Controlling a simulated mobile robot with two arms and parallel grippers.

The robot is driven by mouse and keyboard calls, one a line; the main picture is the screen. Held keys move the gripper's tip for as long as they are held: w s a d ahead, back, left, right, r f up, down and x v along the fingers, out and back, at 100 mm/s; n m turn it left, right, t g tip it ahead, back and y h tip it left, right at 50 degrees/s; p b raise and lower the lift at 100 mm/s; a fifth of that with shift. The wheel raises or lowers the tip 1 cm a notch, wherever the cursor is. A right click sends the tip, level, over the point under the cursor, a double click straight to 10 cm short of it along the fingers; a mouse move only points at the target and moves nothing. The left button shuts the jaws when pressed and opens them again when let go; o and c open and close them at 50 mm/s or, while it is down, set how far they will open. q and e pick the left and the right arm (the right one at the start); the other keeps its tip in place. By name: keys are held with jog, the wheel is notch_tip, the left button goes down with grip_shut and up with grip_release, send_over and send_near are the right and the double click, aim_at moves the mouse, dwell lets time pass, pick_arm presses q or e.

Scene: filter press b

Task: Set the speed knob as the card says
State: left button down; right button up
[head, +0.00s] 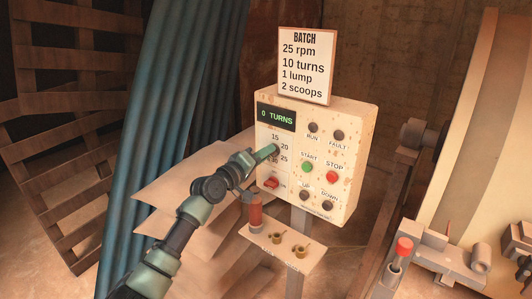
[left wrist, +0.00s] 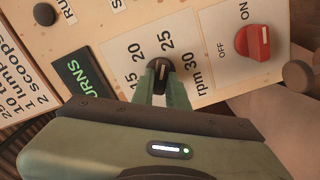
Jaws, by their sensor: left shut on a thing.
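The card (head: 304,66) stands on top of the control panel (head: 340,180) and reads BATCH, 25 rpm, 10 turns, 1 lump, 2 scoops. My left gripper (head: 272,150) is at the speed dial on the panel's left side. In the left wrist view its fingers (left wrist: 162,88) are shut on the dark speed knob (left wrist: 159,65). The knob's pale mark points up in that picture, toward the 20 and 25 side; I cannot tell exactly which number it meets. In the head view the gripper hides the knob. My right gripper is not in view.
The display (head: 276,116) reads 0 TURNS. A red ON/OFF switch (left wrist: 253,42) is close beside the dial. Green START (head: 307,167) and red STOP (head: 331,177) buttons are to the right. A small shelf (head: 285,252) with scoops and a red-brown cylinder (head: 255,210) lies below the panel.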

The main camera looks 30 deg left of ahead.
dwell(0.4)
pick_arm(q)
jog(key=c, duration=1.4)
grip_release()
jog(key=s+b, duration=0.2)
jog(key=s, duration=0.5)
jog(key=shift+s+a, duration=0.35)
